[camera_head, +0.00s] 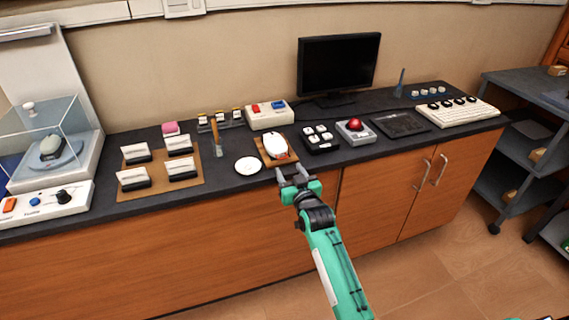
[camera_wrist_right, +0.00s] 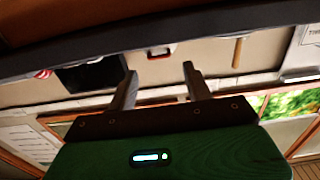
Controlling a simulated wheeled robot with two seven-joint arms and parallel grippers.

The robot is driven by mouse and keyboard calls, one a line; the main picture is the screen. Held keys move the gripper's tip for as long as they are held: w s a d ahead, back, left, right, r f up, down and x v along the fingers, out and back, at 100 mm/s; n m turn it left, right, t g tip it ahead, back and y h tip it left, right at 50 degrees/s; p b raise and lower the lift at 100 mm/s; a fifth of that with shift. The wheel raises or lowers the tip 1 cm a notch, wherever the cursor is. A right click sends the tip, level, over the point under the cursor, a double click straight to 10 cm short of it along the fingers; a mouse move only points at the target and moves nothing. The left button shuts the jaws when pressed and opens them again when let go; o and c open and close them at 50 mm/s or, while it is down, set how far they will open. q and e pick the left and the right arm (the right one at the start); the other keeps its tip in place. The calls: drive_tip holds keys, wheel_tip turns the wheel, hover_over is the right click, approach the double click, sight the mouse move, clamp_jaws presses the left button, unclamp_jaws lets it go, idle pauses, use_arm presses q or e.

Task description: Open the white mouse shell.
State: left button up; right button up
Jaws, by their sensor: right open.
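The white mouse shell (camera_head: 276,146), a white rounded piece with a little red at its lower edge, lies on a small wooden board (camera_head: 264,158) on the dark counter. It looks closed, though it is small in the head view. My right gripper (camera_head: 291,173) is open and empty in front of the counter's edge, just below and to the right of the shell in the picture. Its two fingers also show in the right wrist view (camera_wrist_right: 160,84), apart with nothing between them; the shell is not seen there. My left gripper is out of view.
A white round disc (camera_head: 248,166) lies left of the board, and a black tray of white keys (camera_head: 318,139) stands right of it. A red ball device (camera_head: 355,131) and monitor (camera_head: 338,66) are farther right. A glass case (camera_head: 45,138) is far left.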

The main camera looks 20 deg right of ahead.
sight(283, 159)
drive_tip(key=shift+w, duration=2.45)
drive_tip(key=shift+a, duration=0.1)
clamp_jaws()
